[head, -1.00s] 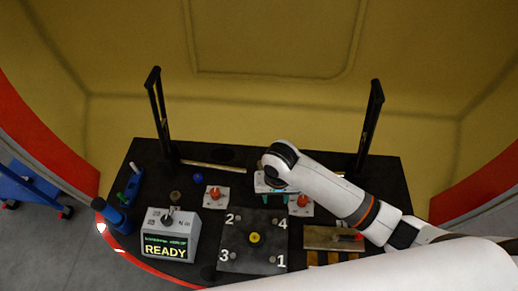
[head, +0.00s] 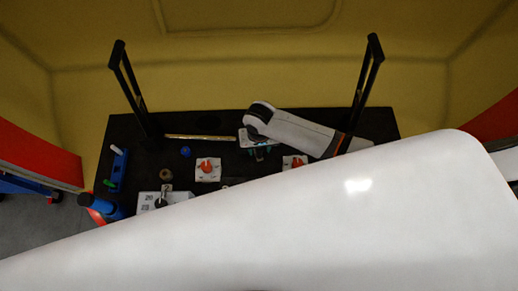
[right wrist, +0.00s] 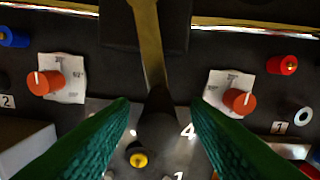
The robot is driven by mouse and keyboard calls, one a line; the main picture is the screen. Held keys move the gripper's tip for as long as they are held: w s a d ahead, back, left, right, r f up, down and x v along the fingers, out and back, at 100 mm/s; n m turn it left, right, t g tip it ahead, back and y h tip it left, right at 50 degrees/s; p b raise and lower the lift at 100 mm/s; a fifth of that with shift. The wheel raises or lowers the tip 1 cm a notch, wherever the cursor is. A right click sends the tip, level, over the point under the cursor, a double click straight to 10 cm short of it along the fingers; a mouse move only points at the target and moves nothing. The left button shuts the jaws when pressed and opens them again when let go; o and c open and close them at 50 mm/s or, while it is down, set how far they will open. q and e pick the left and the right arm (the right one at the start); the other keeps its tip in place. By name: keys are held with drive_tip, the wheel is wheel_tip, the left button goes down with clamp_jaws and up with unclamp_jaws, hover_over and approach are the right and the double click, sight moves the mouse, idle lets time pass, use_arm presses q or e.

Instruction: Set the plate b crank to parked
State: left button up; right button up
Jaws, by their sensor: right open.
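My right gripper (head: 258,152) is over the table between two white plates with orange knobs. In the right wrist view its green fingers are spread apart. A brass bar (right wrist: 148,45) with a dark rounded end (right wrist: 158,122) shows between them; I cannot tell if either finger touches it. The left orange knob (right wrist: 45,83) and the right orange knob (right wrist: 239,101) sit on printed white plates, outside the fingers. They also show in the head view, left (head: 206,165) and right (head: 294,162). The plate lettering is too small to read, so I cannot tell which is plate b. My left gripper is not in view.
A blue knob (right wrist: 13,37) is at upper left and a red knob (right wrist: 281,65) at upper right. A yellow-topped button (right wrist: 138,158) is below the fingers. Two black posts (head: 128,90) (head: 367,82) rise from the table. My white arm link hides the front of the table.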

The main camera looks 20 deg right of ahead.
drive_tip(key=shift+f, duration=1.25)
clamp_jaws()
